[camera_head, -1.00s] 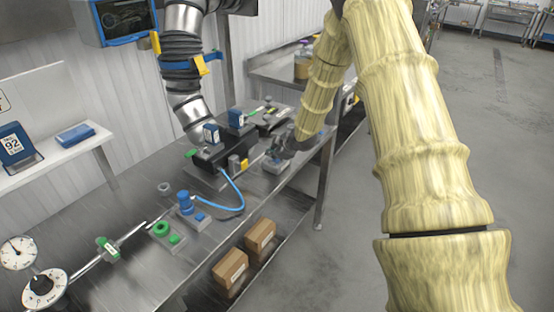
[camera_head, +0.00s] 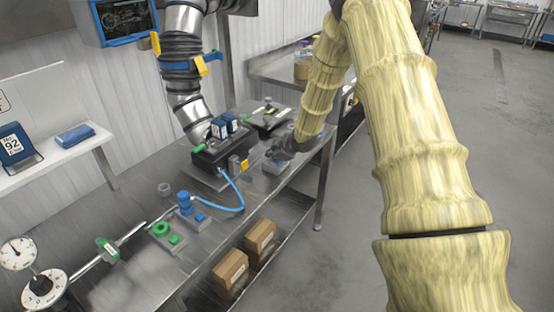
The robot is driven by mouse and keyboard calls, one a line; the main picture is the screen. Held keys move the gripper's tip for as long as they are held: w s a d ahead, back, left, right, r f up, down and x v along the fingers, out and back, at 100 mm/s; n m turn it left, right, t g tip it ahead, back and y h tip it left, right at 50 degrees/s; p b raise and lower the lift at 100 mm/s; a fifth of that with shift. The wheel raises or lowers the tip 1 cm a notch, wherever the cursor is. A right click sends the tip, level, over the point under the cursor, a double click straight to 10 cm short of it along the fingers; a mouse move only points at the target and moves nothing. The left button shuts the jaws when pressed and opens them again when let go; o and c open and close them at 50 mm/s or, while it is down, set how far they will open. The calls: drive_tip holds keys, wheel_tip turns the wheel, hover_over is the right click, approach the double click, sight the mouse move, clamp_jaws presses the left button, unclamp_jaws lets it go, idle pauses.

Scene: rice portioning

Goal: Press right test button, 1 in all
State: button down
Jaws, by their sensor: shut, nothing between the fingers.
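I cannot tell whether the tips touch the button. To the left stand another grey box with a blue button (camera_head: 200,217) and blue knob (camera_head: 185,201), and one with a green button (camera_head: 175,239) and green ring (camera_head: 161,229).
The black machine (camera_head: 213,157) has two blue-and-white blocks (camera_head: 218,128) on it and a blue hose (camera_head: 232,189). A ribbed metal duct (camera_head: 181,75) comes down behind it. Gauges (camera_head: 17,253) stand at front left. Cardboard boxes (camera_head: 231,268) sit on the lower shelf. Floor at right is clear.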

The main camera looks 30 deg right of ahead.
sight(274, 161)
drive_tip(key=shift+r+p, duration=0.55)
drive_tip(key=shift+r, duration=0.3)
wheel_tip(274, 161, up, 5)
drive_tip(key=p, duration=0.3)
drive_tip(key=shift+p, duration=0.35)
drive_tip(key=shift+s+d, duration=0.1)
idle(0.5)
